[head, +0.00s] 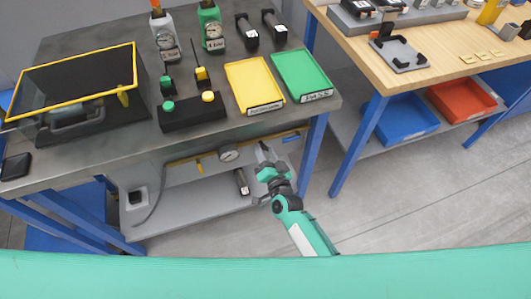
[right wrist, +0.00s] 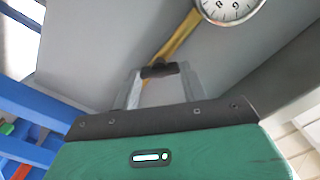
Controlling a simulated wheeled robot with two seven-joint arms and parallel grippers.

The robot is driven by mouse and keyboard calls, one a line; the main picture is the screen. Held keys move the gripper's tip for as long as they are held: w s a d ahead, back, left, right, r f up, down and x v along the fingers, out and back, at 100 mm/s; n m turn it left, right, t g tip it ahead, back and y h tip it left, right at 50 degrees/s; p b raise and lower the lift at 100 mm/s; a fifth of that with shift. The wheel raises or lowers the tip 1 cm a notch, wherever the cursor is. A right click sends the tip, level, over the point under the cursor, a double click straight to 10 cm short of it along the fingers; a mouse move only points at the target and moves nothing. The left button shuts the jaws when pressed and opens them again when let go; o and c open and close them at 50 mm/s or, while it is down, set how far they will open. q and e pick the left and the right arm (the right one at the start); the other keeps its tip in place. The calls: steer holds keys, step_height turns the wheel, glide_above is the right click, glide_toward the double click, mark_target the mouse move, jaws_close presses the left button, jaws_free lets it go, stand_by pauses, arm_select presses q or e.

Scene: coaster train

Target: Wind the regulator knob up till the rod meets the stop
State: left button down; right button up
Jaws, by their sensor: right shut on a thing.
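The regulator knob (right wrist: 158,70) is a small black piece at the end of a yellow pipe (right wrist: 178,36) in the right wrist view. My right gripper (head: 263,152) is shut on it, with one grey finger on each side; in the wrist view the gripper (right wrist: 160,82) points at the grey panel. I cannot make out the rod meeting a stop. My left gripper is not in view.
The steel bench (head: 110,150) overhangs the grey lower shelf (head: 180,216). A dark cylinder (head: 241,182) stands close to the left of my right gripper. A blue table leg (head: 313,145) is to its right. The floor (head: 375,215) at right is clear.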

steer(key=shift+f+m, duration=0.1)
steer(key=shift+m, duration=0.2)
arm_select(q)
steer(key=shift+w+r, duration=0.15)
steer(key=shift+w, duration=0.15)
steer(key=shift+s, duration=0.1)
arm_select(e)
steer(key=o, duration=1)
steer(key=shift+s+d, duration=0.2)
steer(key=shift+s, duration=0.35)
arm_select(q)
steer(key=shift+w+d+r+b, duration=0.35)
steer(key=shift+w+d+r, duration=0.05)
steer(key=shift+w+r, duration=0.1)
arm_select(e)
steer(key=v, duration=1.2)
steer(key=shift+s+d, duration=0.1)
steer(key=shift+s, duration=0.3)
